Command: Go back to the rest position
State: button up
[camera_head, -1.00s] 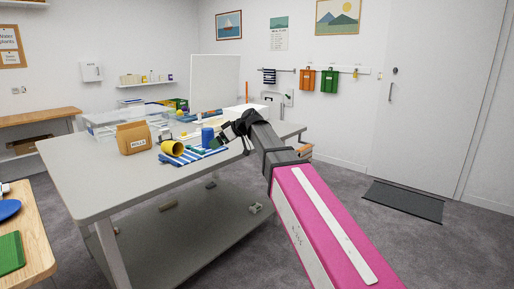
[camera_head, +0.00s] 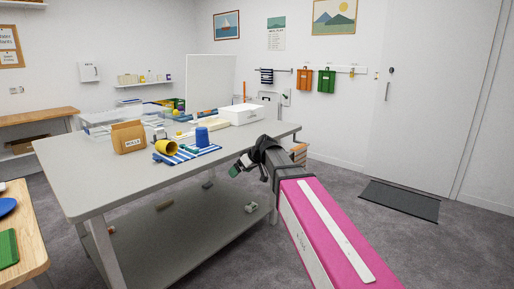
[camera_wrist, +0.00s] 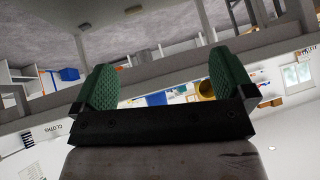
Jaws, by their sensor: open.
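My gripper (camera_head: 236,170) hangs at the end of my pink arm, just off the front right edge of the grey table (camera_head: 85,180). In the wrist view its two green finger pads (camera_wrist: 165,85) stand wide apart with nothing between them. On the table, a blue cup (camera_head: 202,136) stands upside down or upright, I cannot tell which, on a blue-and-white striped cloth (camera_head: 185,155). A yellow cup (camera_head: 166,148) lies on its side by the cloth's left end. The gripper is apart from all of them.
A brown paper bag (camera_head: 129,138) stands left of the yellow cup. A white box (camera_head: 243,115) and a clear bin (camera_head: 100,120) are farther back. A wooden table (camera_head: 30,235) stands at lower left. The floor right of my arm is clear up to the dark mat (camera_head: 400,200).

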jog(key=s+d+f+m+g+h, duration=0.1)
jog(key=s+d+f+m+h, duration=0.3)
jog(key=s+d+f, duration=0.6)
jog(key=s+d+f+m+g+h, duration=0.2)
jog(key=s+d+f+m, duration=0.4)
jog(key=s+d+f, duration=0.4)
jog(key=d+f+h, duration=0.1)
jog(key=d+f, duration=0.4)
jog(key=f, duration=0.2)
jog(key=shift+d+m+h, duration=0.3)
jog(key=shift+d+h, duration=0.1)
